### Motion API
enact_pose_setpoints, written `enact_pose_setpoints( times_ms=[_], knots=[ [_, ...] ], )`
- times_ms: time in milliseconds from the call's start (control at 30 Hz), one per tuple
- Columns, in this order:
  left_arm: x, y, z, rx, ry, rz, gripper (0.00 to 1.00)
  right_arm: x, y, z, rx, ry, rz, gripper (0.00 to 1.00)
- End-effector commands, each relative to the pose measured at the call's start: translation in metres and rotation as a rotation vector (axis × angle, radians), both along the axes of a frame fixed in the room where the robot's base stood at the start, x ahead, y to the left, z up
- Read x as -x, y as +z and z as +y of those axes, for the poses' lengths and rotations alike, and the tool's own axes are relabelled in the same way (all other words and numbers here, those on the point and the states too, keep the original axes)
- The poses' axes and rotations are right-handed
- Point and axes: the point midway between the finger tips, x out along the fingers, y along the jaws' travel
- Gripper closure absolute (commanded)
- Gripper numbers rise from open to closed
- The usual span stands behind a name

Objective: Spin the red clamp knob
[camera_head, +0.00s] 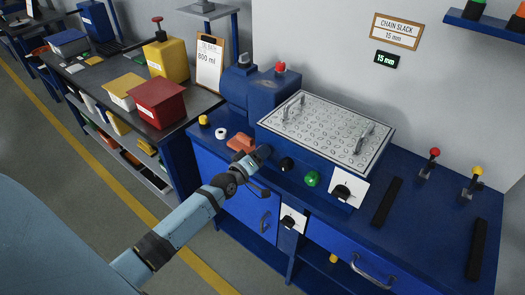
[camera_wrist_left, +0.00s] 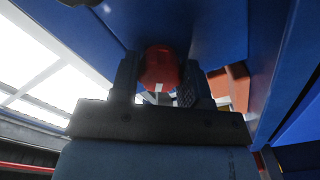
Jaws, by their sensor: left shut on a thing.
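The red clamp knob (camera_wrist_left: 160,66) sits between the two fingers of my left gripper (camera_wrist_left: 158,84) in the left wrist view. A small white mark shows on its near face. The fingers are shut on it from both sides. The knob is hidden there behind the gripper. My right gripper is not in view.
Orange-red blocks (camera_head: 240,142) lie close to the gripper on the blue bench. A black knob (camera_head: 287,163), a green button (camera_head: 312,178) and a dial (camera_head: 342,191) are to the right. A side table (camera_head: 185,103) with bins stands at the left.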

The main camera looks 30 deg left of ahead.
Motion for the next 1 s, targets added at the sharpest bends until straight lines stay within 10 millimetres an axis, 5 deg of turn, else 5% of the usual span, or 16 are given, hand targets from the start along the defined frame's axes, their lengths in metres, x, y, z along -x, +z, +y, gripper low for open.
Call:
enact_pose_setpoints(
  times_ms=[133, 400, 767, 967, 1000],
  knots=[
    [0.0004, -0.0014, -0.0006, 0.105, -0.001, 0.01, 1.0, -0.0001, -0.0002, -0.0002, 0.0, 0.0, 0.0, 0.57],
    [0.0006, -0.0023, -0.0007, 0.659, 0.0, 0.054, 1.0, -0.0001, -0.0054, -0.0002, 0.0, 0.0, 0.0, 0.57],
    [0.0007, -0.0022, -0.0008, 0.745, -0.001, 0.061, 1.0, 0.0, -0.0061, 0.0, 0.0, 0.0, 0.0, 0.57],
    [0.0006, -0.0016, -0.0011, 1.208, 0.001, 0.096, 1.0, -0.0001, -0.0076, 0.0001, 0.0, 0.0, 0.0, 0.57],
    [0.0007, -0.0016, -0.0006, 1.232, 0.001, 0.1, 0.53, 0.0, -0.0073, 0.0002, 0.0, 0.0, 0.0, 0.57]
  ],
)
